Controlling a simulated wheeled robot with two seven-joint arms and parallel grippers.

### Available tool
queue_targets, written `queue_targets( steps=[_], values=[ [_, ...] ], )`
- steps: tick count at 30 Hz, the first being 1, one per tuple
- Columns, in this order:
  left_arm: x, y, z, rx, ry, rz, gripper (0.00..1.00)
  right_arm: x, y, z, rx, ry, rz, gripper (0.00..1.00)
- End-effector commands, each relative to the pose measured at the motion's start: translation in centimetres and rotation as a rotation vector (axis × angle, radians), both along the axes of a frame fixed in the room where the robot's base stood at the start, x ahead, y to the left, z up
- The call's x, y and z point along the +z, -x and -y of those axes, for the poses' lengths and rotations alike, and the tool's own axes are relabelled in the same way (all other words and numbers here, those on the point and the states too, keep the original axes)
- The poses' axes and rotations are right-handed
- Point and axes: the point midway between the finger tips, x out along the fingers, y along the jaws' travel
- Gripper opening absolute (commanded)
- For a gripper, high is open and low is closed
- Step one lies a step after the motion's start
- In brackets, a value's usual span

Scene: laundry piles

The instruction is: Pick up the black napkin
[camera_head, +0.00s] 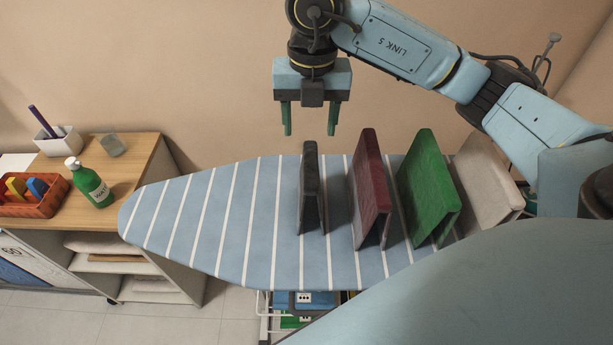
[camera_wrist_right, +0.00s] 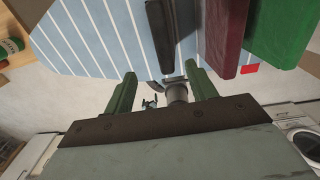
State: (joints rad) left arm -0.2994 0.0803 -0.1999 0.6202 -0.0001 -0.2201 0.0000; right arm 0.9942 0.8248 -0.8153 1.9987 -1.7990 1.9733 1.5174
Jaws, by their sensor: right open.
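The black napkin (camera_head: 311,188) stands folded like a tent on the striped ironing board (camera_head: 230,215), leftmost in a row of folded cloths. It also shows in the right wrist view (camera_wrist_right: 160,38), at top centre. My right gripper (camera_head: 310,118) hangs open and empty above the far edge of the board, with its green fingers pointing down. It is apart from the napkin, behind and above it. In the right wrist view both fingers (camera_wrist_right: 157,97) are spread with nothing between them. My left gripper is in neither view.
A dark red cloth (camera_head: 369,185), a green cloth (camera_head: 428,185) and a beige cloth (camera_head: 487,180) stand right of the napkin. The left part of the board is clear. A wooden cabinet at left holds a green bottle (camera_head: 92,186) and an orange basket (camera_head: 35,205).

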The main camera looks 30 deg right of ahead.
Motion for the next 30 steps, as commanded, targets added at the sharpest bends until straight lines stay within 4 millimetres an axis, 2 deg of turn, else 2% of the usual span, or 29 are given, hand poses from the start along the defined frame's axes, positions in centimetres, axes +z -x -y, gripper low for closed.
queue_targets(
  steps=[4, 12, 20, 27, 30],
  values=[
    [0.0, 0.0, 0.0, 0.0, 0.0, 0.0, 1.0, -1.4, 0.0, 0.7, -0.019, 0.032, -0.004, 0.57],
    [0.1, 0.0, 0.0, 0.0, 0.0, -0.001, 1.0, -6.5, 0.0, 0.6, -0.016, 0.028, -0.006, 0.57],
    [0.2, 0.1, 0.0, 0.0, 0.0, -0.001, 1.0, -8.5, -0.1, 0.6, -0.015, 0.026, -0.003, 0.57],
    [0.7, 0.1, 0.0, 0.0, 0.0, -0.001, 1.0, -12.0, -0.3, 0.6, -0.014, 0.027, -0.005, 0.57],
    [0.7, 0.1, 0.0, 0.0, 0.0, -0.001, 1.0, -12.9, -0.3, 0.6, -0.014, 0.025, -0.003, 0.57]
  ],
)
